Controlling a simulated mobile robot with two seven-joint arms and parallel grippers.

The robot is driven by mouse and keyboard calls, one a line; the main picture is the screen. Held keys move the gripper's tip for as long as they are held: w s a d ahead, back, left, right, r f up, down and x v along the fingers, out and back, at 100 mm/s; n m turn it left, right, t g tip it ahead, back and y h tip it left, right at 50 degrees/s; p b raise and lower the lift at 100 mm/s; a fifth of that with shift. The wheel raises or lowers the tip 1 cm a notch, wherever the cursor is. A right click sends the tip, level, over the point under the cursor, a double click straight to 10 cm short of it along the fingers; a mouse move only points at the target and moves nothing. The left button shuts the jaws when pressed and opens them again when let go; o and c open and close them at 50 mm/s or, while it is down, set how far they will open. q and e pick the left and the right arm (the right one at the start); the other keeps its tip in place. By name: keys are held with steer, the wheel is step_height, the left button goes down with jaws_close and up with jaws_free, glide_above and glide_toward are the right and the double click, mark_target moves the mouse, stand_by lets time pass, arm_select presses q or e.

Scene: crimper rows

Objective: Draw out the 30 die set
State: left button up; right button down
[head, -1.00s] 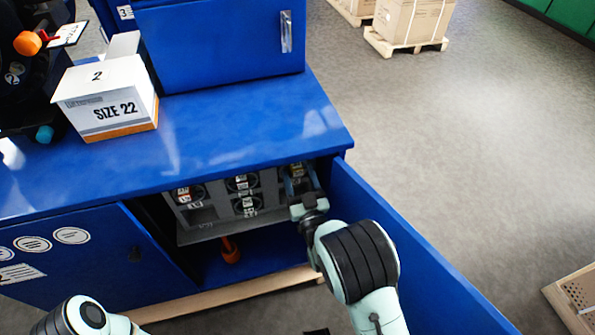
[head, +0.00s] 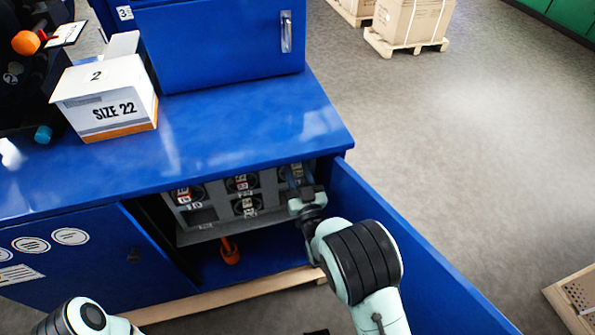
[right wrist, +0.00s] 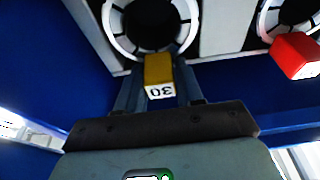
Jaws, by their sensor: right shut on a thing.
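The 30 die set (right wrist: 160,72) shows in the right wrist view as a yellow block with a white end marked 30, in front of a round, dark, white-ringed opening. My right gripper (right wrist: 158,80) is shut on it, one finger on each side. In the head view my right gripper (head: 301,182) is at the right end of the grey die rack (head: 215,228) inside the open cabinet, and it mostly hides the die set there. I cannot tell how far the die set is out of its opening. My left gripper is out of view.
A die set with a red block (right wrist: 296,55) sits beside the held one. Other die sets (head: 242,183) fill rack openings. The open blue door (head: 400,240) stands close right of my right arm. An orange-handled tool (head: 229,252) is below the rack. A SIZE 22 box (head: 108,98) stands on top.

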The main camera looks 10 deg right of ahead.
steer(key=shift+s+d+r+p, duration=0.1)
steer(key=shift+s+p, duration=0.45)
steer(key=shift+s, duration=1.75)
steer(key=shift+s+r, duration=0.1)
steer(key=shift+s, duration=2.3)
